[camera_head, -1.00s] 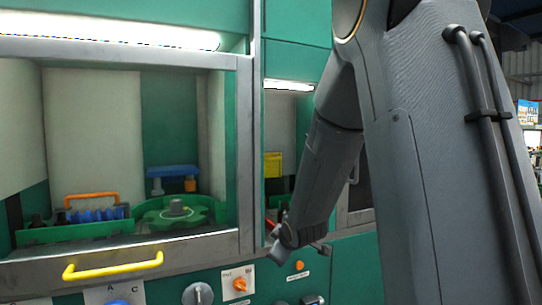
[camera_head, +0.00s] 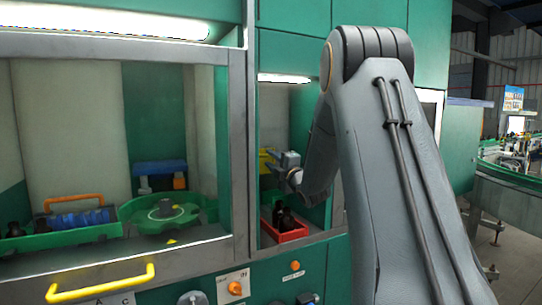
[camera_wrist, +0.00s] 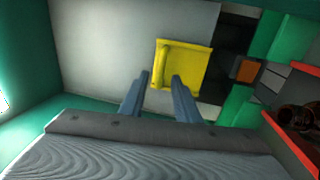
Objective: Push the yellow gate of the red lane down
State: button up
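The yellow gate (camera_wrist: 190,62) is a flat yellow piece with a raised edge, near the top middle of the wrist view. In the head view only bits of yellow (camera_head: 265,168) show behind my gripper. My gripper (camera_wrist: 161,78) has its two fingers apart with nothing between them. Its fingertips are at the gate's lower left side, the right one overlapping it in the picture; I cannot tell if they touch. The red lane (camera_head: 288,238) is a red tray with dark bottles (camera_head: 287,219) in it, below my gripper. Its red edge (camera_wrist: 292,147) shows at right in the wrist view.
A grey post (camera_head: 239,150) divides this narrow bay from the wider left bay. That bay holds a green rotary table (camera_head: 150,222), a blue rack (camera_head: 80,219) and an orange handle (camera_head: 75,199). Green walls close in my gripper's bay. A yellow handle (camera_head: 100,283) sticks out at lower left.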

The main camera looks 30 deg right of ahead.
jog(key=shift+w+r, duration=0.2)
jog(key=shift+w, duration=0.9)
grip_shut()
jog(key=shift+f, duration=0.1)
notch_tip(320, 180, down, 4)
jog(key=b, duration=0.3)
jog(key=shift+f, duration=0.1)
grip_release()
